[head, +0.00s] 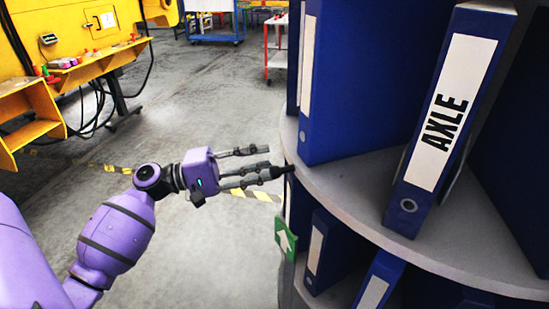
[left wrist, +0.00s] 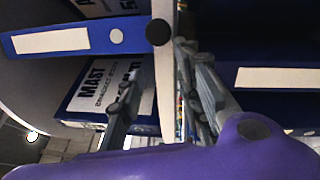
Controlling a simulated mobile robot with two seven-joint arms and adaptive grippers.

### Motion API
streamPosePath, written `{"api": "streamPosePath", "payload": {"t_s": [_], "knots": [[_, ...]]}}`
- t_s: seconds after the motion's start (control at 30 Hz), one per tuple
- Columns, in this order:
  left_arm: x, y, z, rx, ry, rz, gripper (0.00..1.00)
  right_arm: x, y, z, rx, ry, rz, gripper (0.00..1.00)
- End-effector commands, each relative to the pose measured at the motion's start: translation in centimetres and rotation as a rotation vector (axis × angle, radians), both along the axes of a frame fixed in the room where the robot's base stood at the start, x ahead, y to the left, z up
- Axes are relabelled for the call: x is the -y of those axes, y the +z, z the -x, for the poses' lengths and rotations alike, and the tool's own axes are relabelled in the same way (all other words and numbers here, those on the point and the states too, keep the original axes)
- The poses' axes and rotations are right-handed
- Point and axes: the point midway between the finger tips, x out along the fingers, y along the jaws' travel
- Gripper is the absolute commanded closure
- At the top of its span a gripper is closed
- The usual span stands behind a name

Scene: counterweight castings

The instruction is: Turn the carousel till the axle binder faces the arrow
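The axle binder (head: 436,128) is blue with a white AXLE label. It stands tilted in the picture on the upper grey shelf of the carousel (head: 350,208), at the right. The arrow (head: 286,240) is white on a green plate by the carousel's left edge, below the upper shelf and well left of the axle binder. A black knob (head: 281,171) sticks out from the shelf rim; it also shows in the left wrist view (left wrist: 158,32). My left gripper (head: 268,165) is open at this knob, its fingers apart; contact is unclear. My right gripper is not in view.
Other blue binders (head: 365,80) fill both shelves; one in the left wrist view reads MAST (left wrist: 95,85). A yellow machine (head: 70,40) stands at the back left, with a blue cart (head: 215,20) behind. Grey floor (head: 200,110) is free left of the carousel.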

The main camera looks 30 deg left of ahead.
Motion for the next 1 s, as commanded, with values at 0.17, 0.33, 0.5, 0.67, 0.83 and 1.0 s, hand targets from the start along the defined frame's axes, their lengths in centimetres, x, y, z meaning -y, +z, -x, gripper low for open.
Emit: {"api": "streamPosePath", "payload": {"t_s": [0.17,0.33,0.5,0.67,0.83,1.0], "knots": [[-3.0,-0.6,2.5,-0.003,0.004,0.0,0.67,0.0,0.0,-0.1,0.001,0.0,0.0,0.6],[-4.9,-0.9,4.1,-0.002,0.001,0.001,0.67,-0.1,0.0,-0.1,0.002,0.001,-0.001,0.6],[-5.7,-1.0,4.9,0.0,0.0,0.0,0.67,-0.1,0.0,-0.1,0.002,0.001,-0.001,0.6],[-5.8,-1.0,4.9,-0.001,-0.001,0.001,0.67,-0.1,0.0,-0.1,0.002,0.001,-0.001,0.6],[-5.7,-1.0,4.9,-0.001,-0.001,0.001,0.78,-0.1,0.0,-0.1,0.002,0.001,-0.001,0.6],[-5.7,-0.9,4.9,0.0,-0.001,0.0,1.0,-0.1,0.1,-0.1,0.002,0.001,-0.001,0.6]]}}
